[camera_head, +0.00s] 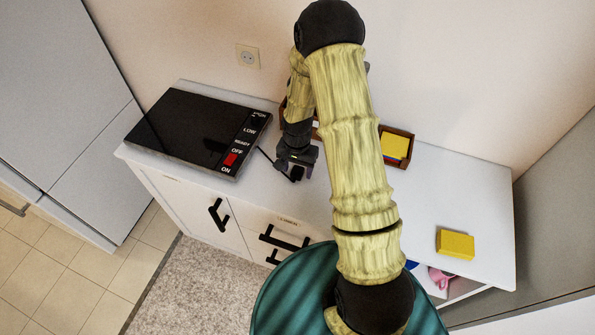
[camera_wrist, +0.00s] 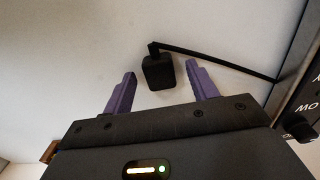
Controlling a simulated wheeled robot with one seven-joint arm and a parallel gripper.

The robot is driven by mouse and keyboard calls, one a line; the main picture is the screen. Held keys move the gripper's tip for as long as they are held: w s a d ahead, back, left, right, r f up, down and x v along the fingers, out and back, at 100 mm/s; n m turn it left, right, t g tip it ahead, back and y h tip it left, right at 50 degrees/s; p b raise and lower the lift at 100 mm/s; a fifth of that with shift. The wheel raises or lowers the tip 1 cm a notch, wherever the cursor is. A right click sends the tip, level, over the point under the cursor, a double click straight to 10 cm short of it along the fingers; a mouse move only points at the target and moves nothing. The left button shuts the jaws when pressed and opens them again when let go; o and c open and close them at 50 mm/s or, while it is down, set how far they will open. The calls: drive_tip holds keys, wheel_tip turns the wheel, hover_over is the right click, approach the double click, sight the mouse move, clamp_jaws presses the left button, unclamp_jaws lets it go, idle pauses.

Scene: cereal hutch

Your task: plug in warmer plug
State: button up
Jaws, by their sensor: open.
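The warmer plug is a small black block (camera_wrist: 158,72) with a black cord; it lies on the white counter in the wrist view, and also shows in the head view (camera_head: 296,174) just below my gripper. My gripper (camera_wrist: 160,84) is open, with its two purple fingers on either side of the plug and a gap to each. I cannot tell how high the fingers are above the counter. The black warmer (camera_head: 197,130) sits at the counter's left, with a red switch and LOW, READY, OFF and ON labels. A wall outlet (camera_head: 247,57) is above the counter behind it.
A brown tray (camera_head: 408,160) with a yellow block (camera_head: 394,146) stands at the back of the counter, partly hidden by my arm. Another yellow box (camera_head: 455,244) lies at the right. The white counter (camera_head: 470,195) is clear around it. Drawers with black handles (camera_head: 284,238) are below.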

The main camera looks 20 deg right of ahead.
sight(298, 170)
idle(0.4)
drive_tip(key=c, duration=1)
drive_tip(key=shift+r, duration=0.15)
wheel_tip(298, 170, up, 10)
drive_tip(key=shift+f+b, duration=0.1)
drive_tip(key=shift+b, duration=0.5)
